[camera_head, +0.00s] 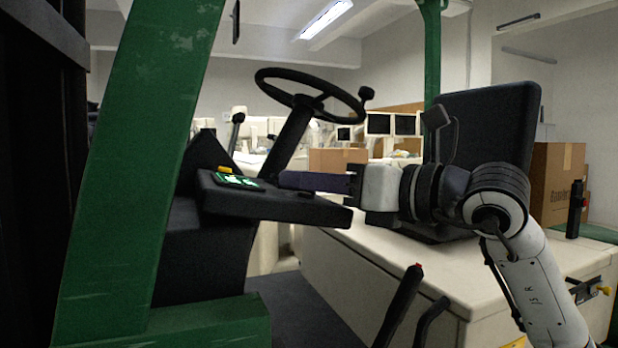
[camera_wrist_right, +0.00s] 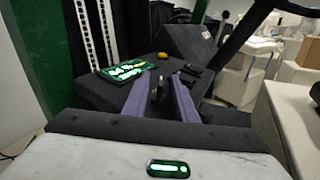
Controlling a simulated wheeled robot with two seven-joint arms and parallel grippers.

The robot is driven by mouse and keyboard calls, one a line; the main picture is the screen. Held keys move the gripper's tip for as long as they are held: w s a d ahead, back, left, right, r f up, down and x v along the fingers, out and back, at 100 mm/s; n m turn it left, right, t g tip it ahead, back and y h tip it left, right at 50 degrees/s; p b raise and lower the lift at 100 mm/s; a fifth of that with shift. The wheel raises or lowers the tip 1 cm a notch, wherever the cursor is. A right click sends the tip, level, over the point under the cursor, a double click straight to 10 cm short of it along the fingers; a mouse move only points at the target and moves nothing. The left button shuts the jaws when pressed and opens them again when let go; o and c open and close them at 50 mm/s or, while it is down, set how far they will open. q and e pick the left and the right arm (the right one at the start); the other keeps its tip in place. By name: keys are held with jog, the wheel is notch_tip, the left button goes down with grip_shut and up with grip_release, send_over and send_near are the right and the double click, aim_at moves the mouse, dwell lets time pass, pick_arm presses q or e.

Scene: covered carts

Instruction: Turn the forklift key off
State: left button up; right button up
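The forklift dashboard (camera_head: 290,206) is a dark panel below the black steering wheel (camera_head: 312,96). My right gripper (camera_head: 283,180) reaches in from the right over the panel. In the right wrist view its two purple fingers (camera_wrist_right: 163,77) are spread apart. A small black upright piece that looks like the key (camera_wrist_right: 157,90) stands between them, with no clear contact on either side. In the head view the key is hidden by the gripper. My left gripper is not in view.
A green-lit display (camera_head: 238,181) and a yellow button (camera_head: 225,169) lie left of the gripper. The dark seat (camera_head: 490,130) is behind the right arm. Black levers (camera_head: 398,305) rise in front. A green post (camera_head: 140,170) bounds the left side.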

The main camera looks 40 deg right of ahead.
jog(key=shift+c, duration=0.3)
grip_shut()
